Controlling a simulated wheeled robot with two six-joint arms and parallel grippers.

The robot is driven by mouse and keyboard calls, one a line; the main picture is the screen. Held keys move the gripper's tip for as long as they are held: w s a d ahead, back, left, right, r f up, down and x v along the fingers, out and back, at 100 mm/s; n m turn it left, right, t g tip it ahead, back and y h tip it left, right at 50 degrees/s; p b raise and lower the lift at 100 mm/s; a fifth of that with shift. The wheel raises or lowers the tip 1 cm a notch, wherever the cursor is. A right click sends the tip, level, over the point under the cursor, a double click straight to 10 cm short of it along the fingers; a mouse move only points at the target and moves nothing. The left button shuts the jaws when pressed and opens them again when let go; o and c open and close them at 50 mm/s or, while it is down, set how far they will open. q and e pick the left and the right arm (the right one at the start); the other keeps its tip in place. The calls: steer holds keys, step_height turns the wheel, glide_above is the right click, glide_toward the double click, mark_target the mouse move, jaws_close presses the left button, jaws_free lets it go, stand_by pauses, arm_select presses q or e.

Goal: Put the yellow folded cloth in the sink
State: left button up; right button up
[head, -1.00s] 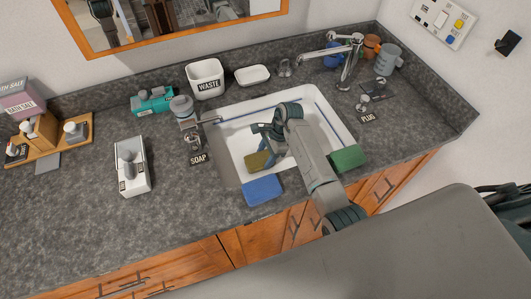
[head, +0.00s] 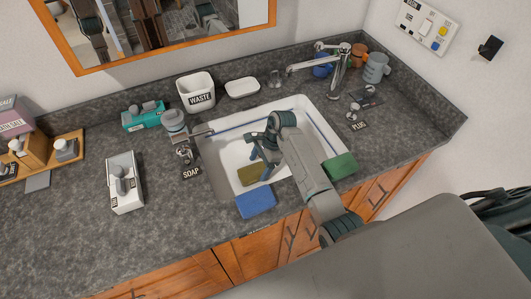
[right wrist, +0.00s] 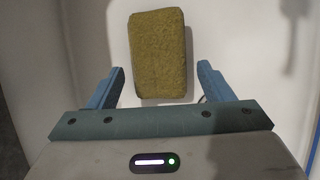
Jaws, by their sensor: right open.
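The yellow folded cloth (head: 252,174), olive-yellow, lies in the white sink (head: 234,140), on the basin floor near its front left. In the right wrist view the cloth (right wrist: 158,45) is whole, on a white surface. My right gripper (head: 264,156) is over the basin, just above and beside the cloth. Its fingers (right wrist: 160,78) are spread apart, with the cloth lying beyond them and nothing held. My left gripper is not in view.
A blue cloth (head: 256,201) and a green cloth (head: 340,166) lie at the sink's front edge. The faucet (head: 338,66) stands behind right. The front left counter is clear.

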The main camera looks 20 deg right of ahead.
steer(key=b+v, duration=0.3)
steer(key=v, duration=0.7)
steer(key=shift+r+b, duration=0.3)
steer(key=shift+b, duration=0.05)
steer(key=shift+d+r, duration=0.1)
steer(key=shift+d, duration=0.05)
stand_by(0.8)
